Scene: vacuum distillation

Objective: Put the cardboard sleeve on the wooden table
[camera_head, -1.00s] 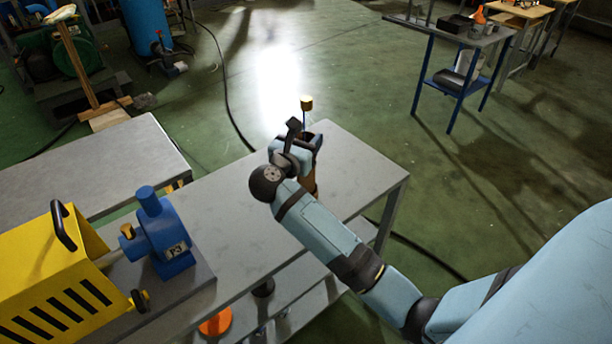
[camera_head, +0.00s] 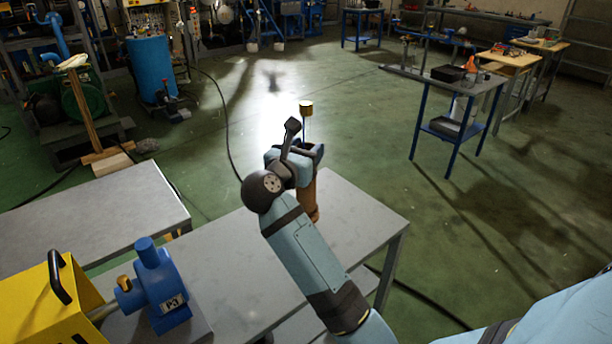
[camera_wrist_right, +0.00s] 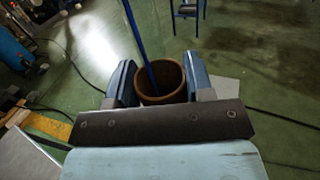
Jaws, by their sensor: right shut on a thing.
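The cardboard sleeve (camera_head: 311,200) is a brown, open-topped tube, held upright at the far end of a grey metal table (camera_head: 240,257). My right gripper (camera_head: 308,152) is shut around its upper part. In the right wrist view the sleeve's round mouth (camera_wrist_right: 162,82) sits between the two fingers (camera_wrist_right: 160,85). A thin blue rod with a brass-coloured knob (camera_head: 306,108) stands in the sleeve. I cannot tell whether the sleeve's bottom touches the grey table. A wooden-topped table (camera_head: 508,58) stands far off at the upper right. My left gripper is not in view.
A blue pump (camera_head: 158,285) and a yellow machine (camera_head: 45,300) occupy the near left. A second grey table (camera_head: 95,215) is at left. A blue-legged bench (camera_head: 440,85) stands before the wooden table. Green floor is open between, with a dark cable (camera_head: 225,125).

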